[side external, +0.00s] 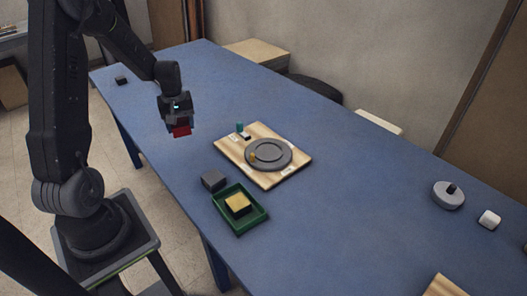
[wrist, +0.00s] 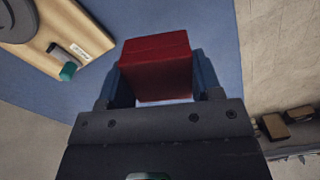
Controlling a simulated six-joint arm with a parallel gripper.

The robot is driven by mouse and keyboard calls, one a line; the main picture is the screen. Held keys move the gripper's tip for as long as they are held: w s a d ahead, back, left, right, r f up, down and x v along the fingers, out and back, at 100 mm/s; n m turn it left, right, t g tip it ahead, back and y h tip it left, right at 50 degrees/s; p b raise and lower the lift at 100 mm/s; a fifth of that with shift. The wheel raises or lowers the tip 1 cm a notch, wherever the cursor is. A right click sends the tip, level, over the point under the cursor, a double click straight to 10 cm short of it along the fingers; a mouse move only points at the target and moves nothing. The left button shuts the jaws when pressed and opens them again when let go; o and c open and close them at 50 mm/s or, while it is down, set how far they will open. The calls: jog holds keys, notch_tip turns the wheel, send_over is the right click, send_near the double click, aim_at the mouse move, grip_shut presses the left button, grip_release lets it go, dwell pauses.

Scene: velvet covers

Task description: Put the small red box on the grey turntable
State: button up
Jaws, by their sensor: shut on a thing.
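The small red box (side external: 181,131) is held in my gripper (side external: 178,122), up in the air near the table's left edge in the side view. In the wrist view the red box (wrist: 155,66) sits between the two blue-grey fingers of my gripper (wrist: 155,80), which are shut on it. The grey turntable (side external: 269,156) is a round disc on a wooden board (side external: 265,180), to the right of my gripper in the side view. A small yellow piece (side external: 252,157) shows at the turntable's left rim. Part of the turntable (wrist: 14,20) shows at the wrist view's upper left corner.
A green peg (side external: 239,128) and a black-and-white piece (side external: 245,136) are at the board's far left. A green tray (side external: 257,221) holds a yellow block (side external: 238,204); a dark grey block (side external: 213,180) stands beside it.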

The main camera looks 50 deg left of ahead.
jog(key=w+d+r+m, duration=0.2)
jog(key=w+d+m, duration=0.45)
jog(key=w, duration=0.75)
jog(key=n, duration=0.2)
send_over(268, 152)
jog(key=shift+m, duration=0.25)
jog(key=f, duration=0.6)
jog(key=shift+s+a+f, duration=0.1)
jog(key=shift+s+a, duration=0.1)
jog(key=shift+s, duration=0.05)
jog(key=shift+w+d+f, duration=0.25)
jog(key=shift+d+f, duration=0.05)
jog(key=shift+f, duration=1.9)
jog(key=shift+f, duration=0.15)
jog(key=o, duration=0.9)
